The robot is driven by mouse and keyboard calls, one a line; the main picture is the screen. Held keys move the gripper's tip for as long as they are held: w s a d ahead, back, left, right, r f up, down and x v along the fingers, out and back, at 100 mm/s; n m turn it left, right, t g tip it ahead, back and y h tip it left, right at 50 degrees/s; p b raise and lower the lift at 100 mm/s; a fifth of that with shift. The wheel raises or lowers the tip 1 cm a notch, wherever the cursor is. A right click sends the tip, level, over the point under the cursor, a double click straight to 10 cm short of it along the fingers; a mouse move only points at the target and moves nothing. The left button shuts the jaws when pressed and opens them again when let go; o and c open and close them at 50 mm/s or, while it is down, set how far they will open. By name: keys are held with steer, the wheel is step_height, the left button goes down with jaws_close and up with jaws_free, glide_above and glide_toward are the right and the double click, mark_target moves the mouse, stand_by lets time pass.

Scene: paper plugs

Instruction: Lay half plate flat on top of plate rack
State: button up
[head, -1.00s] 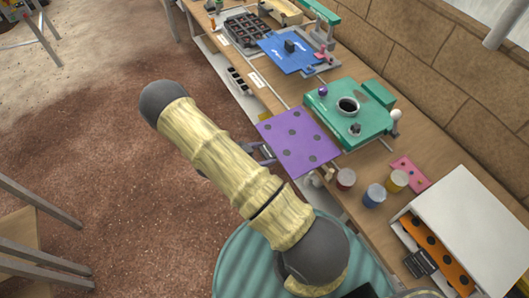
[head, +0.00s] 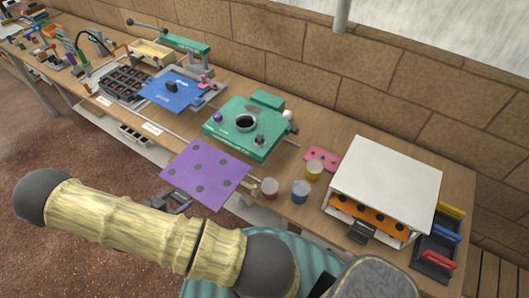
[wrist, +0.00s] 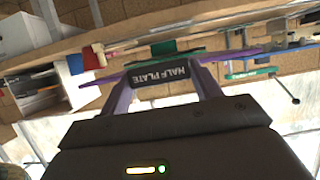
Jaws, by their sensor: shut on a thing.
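The half plate is a flat purple square with dark round spots (head: 205,172). It is held out level in front of the bench's near edge in the head view. In the wrist view its thin purple edge (wrist: 236,54) shows, with a black tab lettered HALF PLATE (wrist: 160,74). My gripper (head: 181,200) is shut on that tab; the fingers also show in the wrist view (wrist: 163,82). A white box, open at the front (head: 388,180), stands at the right of the bench and may be the plate rack. A spotted orange plate (head: 368,214) sits inside it. The box's flat top is bare.
A green machine (head: 246,128) is behind the plate. A tray with coloured handles (head: 438,245) is right of the box. A stone wall runs behind.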

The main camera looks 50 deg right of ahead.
steer(key=w+a+r+n+t+p, duration=0.1)
steer(key=w+r+p, duration=0.1)
steer(key=r+p, duration=0.5)
steer(key=w+a+r+t+p, duration=0.1)
steer(key=w+r+p, duration=0.2)
steer(key=r+p, duration=0.5)
step_height(320, 180, up, 7)
steer(key=shift+a+f+n, duration=0.1)
steer(key=shift+a+n, duration=0.15)
steer(key=shift+n, duration=0.15)
steer(key=shift+d, duration=0.1)
